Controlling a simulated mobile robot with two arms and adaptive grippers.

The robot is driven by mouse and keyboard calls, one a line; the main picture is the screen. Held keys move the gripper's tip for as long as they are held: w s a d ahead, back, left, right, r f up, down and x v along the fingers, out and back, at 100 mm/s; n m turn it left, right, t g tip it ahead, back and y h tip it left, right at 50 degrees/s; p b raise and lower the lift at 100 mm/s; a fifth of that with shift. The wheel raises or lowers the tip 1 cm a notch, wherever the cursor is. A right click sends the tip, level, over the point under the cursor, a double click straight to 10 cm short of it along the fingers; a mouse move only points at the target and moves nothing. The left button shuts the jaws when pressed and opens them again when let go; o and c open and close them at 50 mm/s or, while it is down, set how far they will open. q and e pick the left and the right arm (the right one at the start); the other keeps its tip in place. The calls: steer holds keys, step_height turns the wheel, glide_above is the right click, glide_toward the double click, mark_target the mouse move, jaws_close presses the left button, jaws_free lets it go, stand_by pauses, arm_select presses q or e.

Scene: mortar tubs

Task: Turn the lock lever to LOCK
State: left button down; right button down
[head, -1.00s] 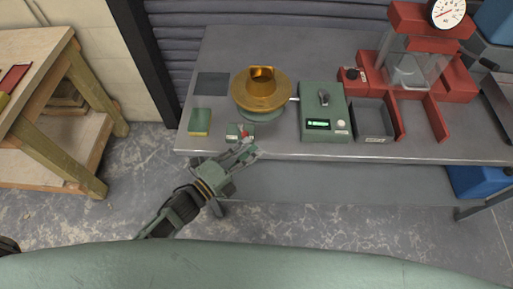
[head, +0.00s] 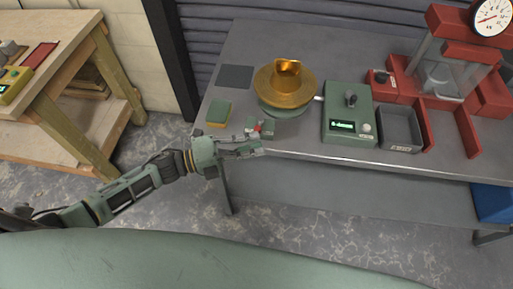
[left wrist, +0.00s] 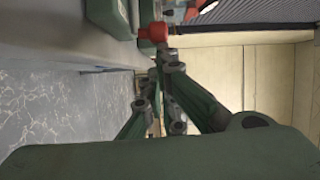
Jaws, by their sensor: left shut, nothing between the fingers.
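A small green lock box (head: 268,127) sits at the front edge of the grey table, and its red-tipped lever (head: 257,127) stands at its left part. In the left wrist view the red tip (left wrist: 153,32) of the lever shows just beyond my fingers. My left gripper (head: 259,149) is shut and empty at the table's front edge, just in front of the lock box. Its fingertips also show in the left wrist view (left wrist: 163,62), close to the lever; I cannot tell whether they touch it. Any LOCK marking is too small to read. My right gripper is out of view.
A sponge (head: 219,113) lies to the left. A green device with a display (head: 348,115), a grey tray (head: 399,128) and a red press (head: 464,50) stand to the right.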

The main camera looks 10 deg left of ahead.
arm_select(q)
steer(key=a+g+b, duration=0.1)
steer(key=a+m+g+h+b, duration=0.1)
steer(key=m+g+b, duration=0.1)
steer(key=b, duration=0.1)
steer(key=shift+w+a, duration=0.25)
steer(key=shift+a, duration=0.15)
stand_by(0.4)
